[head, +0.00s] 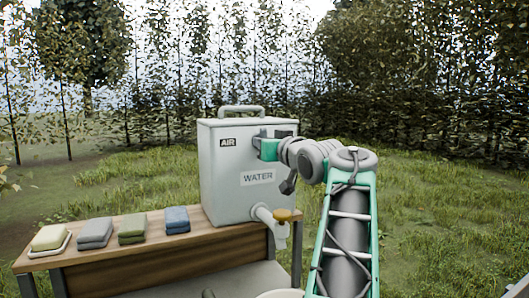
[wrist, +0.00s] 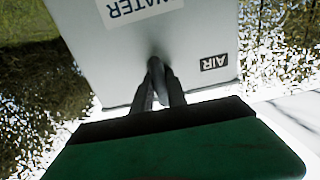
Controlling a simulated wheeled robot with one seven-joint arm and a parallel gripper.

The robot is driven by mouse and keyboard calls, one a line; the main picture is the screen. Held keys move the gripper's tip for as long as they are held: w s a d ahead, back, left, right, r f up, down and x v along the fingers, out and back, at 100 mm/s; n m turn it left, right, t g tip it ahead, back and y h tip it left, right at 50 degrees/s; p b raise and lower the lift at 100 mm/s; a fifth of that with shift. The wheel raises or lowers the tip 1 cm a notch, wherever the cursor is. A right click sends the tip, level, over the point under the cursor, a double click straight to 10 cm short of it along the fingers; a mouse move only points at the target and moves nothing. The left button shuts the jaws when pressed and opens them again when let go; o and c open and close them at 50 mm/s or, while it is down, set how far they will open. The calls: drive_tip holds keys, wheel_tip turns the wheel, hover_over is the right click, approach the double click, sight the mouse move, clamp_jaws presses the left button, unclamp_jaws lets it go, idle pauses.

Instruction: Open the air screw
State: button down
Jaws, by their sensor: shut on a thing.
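The light grey water container (head: 226,193) stands upright on the wooden bench, with an AIR label (head: 228,142) and a WATER label on its front. My gripper (head: 256,143) is at the upper front of the container, just right of the AIR label. In the wrist view, where the labels appear upside down, my gripper (wrist: 160,88) has its fingers close together against the container's face. It is shut on the air screw, a small dark knob (wrist: 154,65) between the fingertips. In the head view the gripper hides the screw.
Soap on a dish (head: 49,240) and folded grey, green and blue cloths (head: 132,229) lie on the wooden bench (head: 150,263). A pale round rim (head: 280,294) shows at the bottom edge.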

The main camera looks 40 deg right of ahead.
drive_tip(key=shift+f+n+b, duration=0.1)
drive_tip(key=shift+n+b, duration=0.5)
drive_tip(key=shift+n, duration=0.6)
drive_tip(key=c, duration=1.4)
unclamp_jaws()
drive_tip(key=shift+o, duration=0.2)
drive_tip(key=b+v, duration=0.1)
drive_tip(key=v, duration=0.6)
drive_tip(key=shift+s, duration=0.4)
drive_tip(key=shift+a, duration=0.15)
